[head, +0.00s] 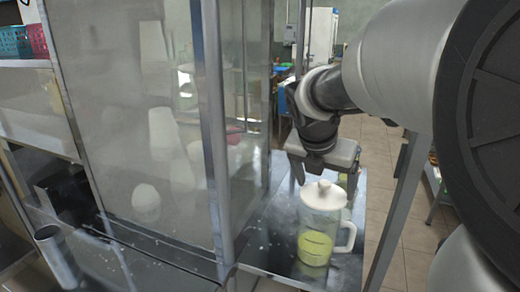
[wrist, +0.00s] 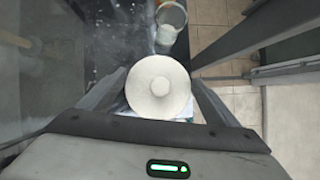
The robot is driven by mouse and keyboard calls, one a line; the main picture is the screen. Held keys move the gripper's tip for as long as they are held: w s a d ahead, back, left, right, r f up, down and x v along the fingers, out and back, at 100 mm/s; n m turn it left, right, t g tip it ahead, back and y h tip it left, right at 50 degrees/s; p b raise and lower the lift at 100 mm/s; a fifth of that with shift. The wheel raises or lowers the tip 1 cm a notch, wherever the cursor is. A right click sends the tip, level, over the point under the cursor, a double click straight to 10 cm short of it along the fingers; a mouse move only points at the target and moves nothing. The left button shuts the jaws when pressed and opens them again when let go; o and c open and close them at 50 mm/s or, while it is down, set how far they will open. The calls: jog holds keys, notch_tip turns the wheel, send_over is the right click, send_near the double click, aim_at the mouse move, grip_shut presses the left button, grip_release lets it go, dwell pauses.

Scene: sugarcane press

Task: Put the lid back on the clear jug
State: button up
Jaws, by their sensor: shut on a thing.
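The clear jug (head: 315,245) stands upright on the metal table, with yellow-green juice in its lower part and its handle on the right. The round white lid (head: 323,195) with a central knob is at the jug's top in the head view. I cannot tell whether it is seated or just above the rim. My gripper (head: 324,182) points down from above and is shut on the lid. In the wrist view the lid (wrist: 158,88) lies between the two fingers and hides most of what is below it.
A glass-sided cabinet (head: 150,120) stands close on the left, with a metal post (head: 215,130). A grey frame leg (head: 400,200) rises on the right. In the wrist view a clear container (wrist: 171,20) stands beyond the lid. Tiled floor (head: 415,240) lies right of the table.

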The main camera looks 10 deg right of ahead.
aim_at(322, 194)
jog(key=shift+a+f+t+b, duration=0.15)
jog(key=shift+f+b, duration=0.55)
jog(key=shift+b, duration=0.25)
jog(key=shift+a+f+t+b, duration=0.15)
jog(key=shift+f+b, duration=0.5)
jog(key=shift+b, duration=0.25)
jog(key=shift+s+f, duration=0.25)
jog(key=shift+f, duration=0.2)
jog(key=shift+w+r+p, duration=0.25)
jog(key=shift+r+p, duration=0.45)
jog(key=shift+p, duration=0.3)
jog(key=shift+s+d+f, duration=0.1)
jog(key=shift+f, duration=0.4)
dwell(1.2)
jog(key=o, duration=0.9)
jog(key=shift+o, duration=0.2)
jog(key=shift+r+p, duration=0.1)
jog(key=shift+p, duration=0.25)
